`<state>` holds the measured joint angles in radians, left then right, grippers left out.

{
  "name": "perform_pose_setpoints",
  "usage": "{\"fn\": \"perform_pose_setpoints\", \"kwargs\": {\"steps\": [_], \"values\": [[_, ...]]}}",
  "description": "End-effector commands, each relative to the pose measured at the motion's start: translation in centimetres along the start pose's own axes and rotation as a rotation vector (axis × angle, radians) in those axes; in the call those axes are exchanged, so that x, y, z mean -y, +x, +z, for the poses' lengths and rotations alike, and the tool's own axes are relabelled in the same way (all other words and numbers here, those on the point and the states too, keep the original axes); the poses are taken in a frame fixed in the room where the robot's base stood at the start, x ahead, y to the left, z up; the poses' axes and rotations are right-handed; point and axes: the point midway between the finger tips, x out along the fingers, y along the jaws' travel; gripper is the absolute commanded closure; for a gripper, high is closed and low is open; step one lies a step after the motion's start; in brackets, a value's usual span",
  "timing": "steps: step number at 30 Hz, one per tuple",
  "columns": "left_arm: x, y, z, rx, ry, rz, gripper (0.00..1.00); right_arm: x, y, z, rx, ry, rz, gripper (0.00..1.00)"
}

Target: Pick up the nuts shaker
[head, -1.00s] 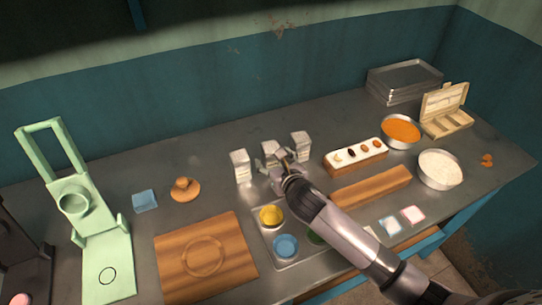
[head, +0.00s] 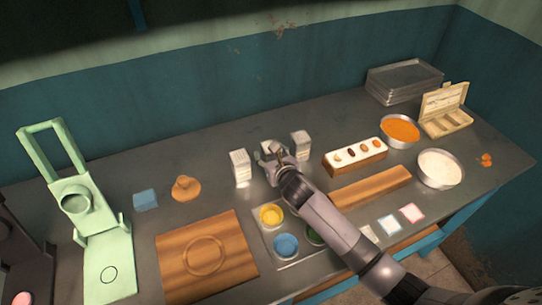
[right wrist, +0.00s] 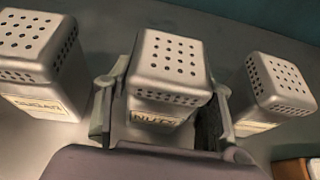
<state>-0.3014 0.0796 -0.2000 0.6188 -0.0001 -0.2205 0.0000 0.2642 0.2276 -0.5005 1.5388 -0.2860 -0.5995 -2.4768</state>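The nuts shaker is a grey metal box with a holed top and a "NUTS" label. It is the middle of three shakers in the right wrist view (right wrist: 172,65), standing upright. In the head view it is partly hidden behind my right gripper (head: 274,157). In the right wrist view my right gripper (right wrist: 165,115) has a finger on each side of the shaker's body, below its top. The fingers look open, with a gap showing at the right side. My left gripper is not in view.
Two similar shakers stand close by, one on the left (head: 240,168) and one on the right (head: 300,145). A tray (head: 262,236) with coloured bowls lies in front. A wooden holder (head: 356,166) stands to the right. The counter behind the shakers is clear.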

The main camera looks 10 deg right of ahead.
Motion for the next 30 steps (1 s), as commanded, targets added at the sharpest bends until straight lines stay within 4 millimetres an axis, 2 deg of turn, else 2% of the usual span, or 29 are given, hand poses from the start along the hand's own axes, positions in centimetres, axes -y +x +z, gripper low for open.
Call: {"fn": "perform_pose_setpoints", "kwargs": {"steps": [2,17,26,30], "values": [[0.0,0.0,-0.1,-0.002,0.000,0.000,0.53,0.0,0.0,0.0,0.000,0.000,0.000,0.58],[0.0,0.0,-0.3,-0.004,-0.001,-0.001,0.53,0.0,0.0,0.0,0.000,0.000,0.000,0.91],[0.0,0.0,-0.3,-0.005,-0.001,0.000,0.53,0.0,-0.1,0.3,0.002,0.000,0.000,0.92],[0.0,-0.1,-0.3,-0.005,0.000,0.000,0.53,0.0,-0.4,1.3,0.005,-0.001,0.001,0.92]]}}
